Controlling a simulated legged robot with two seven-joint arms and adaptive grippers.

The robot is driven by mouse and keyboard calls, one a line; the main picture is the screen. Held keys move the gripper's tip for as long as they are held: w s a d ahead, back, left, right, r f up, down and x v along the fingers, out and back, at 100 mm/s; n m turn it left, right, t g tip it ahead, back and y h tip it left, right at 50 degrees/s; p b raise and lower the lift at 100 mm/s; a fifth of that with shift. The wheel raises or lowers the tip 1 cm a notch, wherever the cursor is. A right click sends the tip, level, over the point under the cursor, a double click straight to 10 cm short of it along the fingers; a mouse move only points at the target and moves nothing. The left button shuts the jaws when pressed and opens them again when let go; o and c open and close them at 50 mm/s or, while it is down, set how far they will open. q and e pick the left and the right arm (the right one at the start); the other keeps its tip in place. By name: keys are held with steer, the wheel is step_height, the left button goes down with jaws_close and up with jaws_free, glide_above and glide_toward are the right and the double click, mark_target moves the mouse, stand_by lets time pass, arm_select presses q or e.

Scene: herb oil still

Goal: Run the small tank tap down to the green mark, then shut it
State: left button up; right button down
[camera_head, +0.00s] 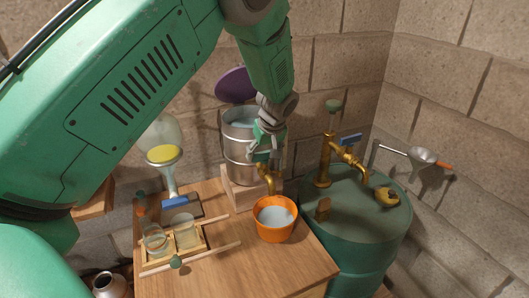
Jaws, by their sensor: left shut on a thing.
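The small steel tank (237,155) stands on a wooden block (238,194) on the table and holds a clear, pale liquid. Its brass tap (267,180) points down over an orange bowl (274,232), which holds pale liquid. My left gripper (266,157) is in front of the tank, shut at the top of this tap. The fingers hide the tap handle, so its turn cannot be told. No green mark can be made out on the tank, and no clear stream shows under the spout. My right gripper is not in view.
A green drum (367,230) with a tall brass tap (325,165) stands to the right. A wooden rack (207,247) with glass jars and a glass flask (160,133) are on the left. A purple lid (235,85) is behind the tank. The table's front right is clear.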

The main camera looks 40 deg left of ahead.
arm_select(q)
steer(key=shift+w+r, duration=0.1)
stand_by(0.3)
steer(key=o, duration=1.1)
steer(key=shift+o, duration=0.2)
steer(key=shift+d, duration=0.1)
steer(key=v, duration=1.1)
steer(key=shift+d+r, duration=0.15)
steer(key=shift+r, duration=0.2)
